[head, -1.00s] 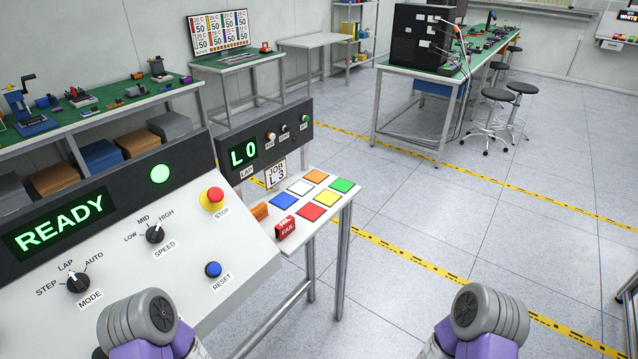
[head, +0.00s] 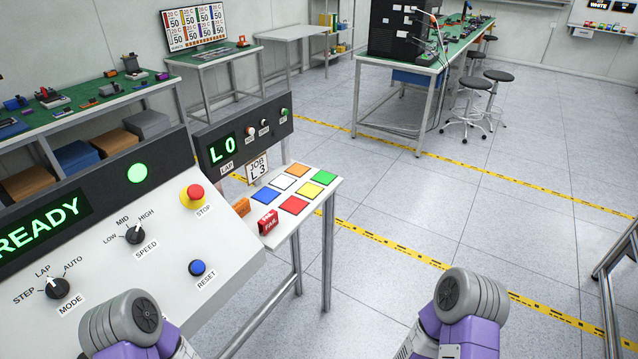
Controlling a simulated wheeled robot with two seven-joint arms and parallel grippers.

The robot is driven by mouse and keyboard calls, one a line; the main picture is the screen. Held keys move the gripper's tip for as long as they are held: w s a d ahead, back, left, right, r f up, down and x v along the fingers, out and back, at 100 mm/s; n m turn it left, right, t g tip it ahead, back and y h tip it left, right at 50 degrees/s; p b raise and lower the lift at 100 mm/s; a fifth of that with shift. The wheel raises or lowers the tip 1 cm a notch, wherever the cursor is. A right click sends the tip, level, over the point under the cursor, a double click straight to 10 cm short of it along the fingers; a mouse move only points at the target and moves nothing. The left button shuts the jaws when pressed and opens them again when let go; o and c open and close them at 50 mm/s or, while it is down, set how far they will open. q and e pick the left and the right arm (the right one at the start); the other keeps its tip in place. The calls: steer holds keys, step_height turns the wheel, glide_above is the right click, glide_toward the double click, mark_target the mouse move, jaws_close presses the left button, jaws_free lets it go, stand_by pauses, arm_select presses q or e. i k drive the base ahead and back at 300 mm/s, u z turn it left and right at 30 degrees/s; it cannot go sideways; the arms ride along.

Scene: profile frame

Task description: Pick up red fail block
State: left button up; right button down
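The red fail block (head: 268,222) has white lettering on it. It sits at the near left edge of a small white table (head: 307,209), beside an orange block (head: 242,207) and close to a flat red square (head: 293,205). Purple and grey links of both my arms show at the bottom of the head view, left and right. Neither gripper is in view. Both arms are apart from the block, nearer to me.
A sloped control panel (head: 120,262) with a red stop button (head: 195,195) and a blue reset button (head: 197,267) stands at left. A smaller display box (head: 243,143) reads L0 behind the block. Open floor (head: 390,215) lies to the right, crossed by yellow tape.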

mark_target(270, 221)
steer(key=z, duration=1.75)
steer(key=i, duration=1.65)
steer(key=u, duration=3.95)
